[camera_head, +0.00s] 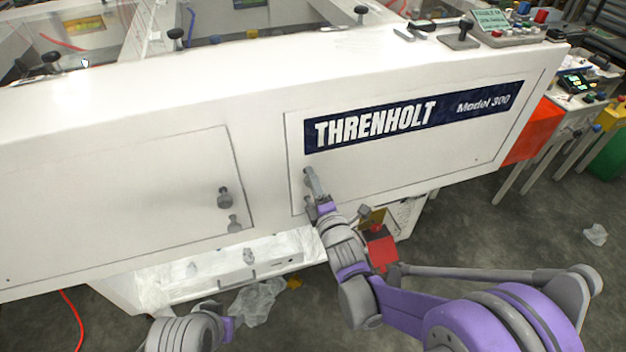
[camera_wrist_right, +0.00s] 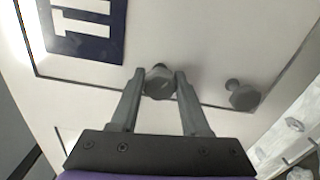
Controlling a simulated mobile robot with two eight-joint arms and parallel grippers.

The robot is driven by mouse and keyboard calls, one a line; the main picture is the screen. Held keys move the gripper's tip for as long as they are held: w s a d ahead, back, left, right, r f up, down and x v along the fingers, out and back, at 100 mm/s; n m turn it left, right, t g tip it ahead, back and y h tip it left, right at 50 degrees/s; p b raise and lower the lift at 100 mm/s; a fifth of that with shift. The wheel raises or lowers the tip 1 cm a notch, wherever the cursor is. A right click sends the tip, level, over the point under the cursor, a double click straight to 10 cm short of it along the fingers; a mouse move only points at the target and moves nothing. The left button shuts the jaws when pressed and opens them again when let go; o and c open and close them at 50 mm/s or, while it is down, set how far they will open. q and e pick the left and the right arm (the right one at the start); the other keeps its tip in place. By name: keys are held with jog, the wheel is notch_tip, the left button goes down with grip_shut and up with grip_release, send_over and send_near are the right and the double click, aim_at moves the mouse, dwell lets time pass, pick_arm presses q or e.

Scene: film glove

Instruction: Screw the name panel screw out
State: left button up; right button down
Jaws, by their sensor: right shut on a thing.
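The white machine's name panel (camera_head: 470,150) carries a dark "THRENHOLT Model 300" label (camera_head: 375,125). In the right wrist view, my right gripper (camera_wrist_right: 159,80) has one finger on each side of a grey knob-headed screw (camera_wrist_right: 158,86) near the panel's edge, and it is shut on it. In the head view, this gripper (camera_head: 309,186) is at the panel's lower left and largely hides the screw. A second grey knob (camera_wrist_right: 242,96) stands near the panel corner in the wrist view. Part of my left arm shows at the bottom; its fingertips are not clear.
A neighbouring white panel (camera_head: 120,210) has a grey knob (camera_head: 224,196). A white ledge (camera_head: 250,262) lies below, with crumpled clear plastic (camera_head: 255,302) under it. A red block (camera_head: 381,248) is close to my right arm. Open grey floor (camera_head: 530,225) lies at the right.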

jog(key=n+p, duration=0.1)
jog(key=n, duration=0.5)
jog(key=shift+r, duration=0.2)
jog(key=shift+n, duration=0.3)
jog(key=shift+c, duration=1.9)
grip_release()
jog(key=shift+w+a+f, duration=0.1)
jog(key=v, duration=1.1)
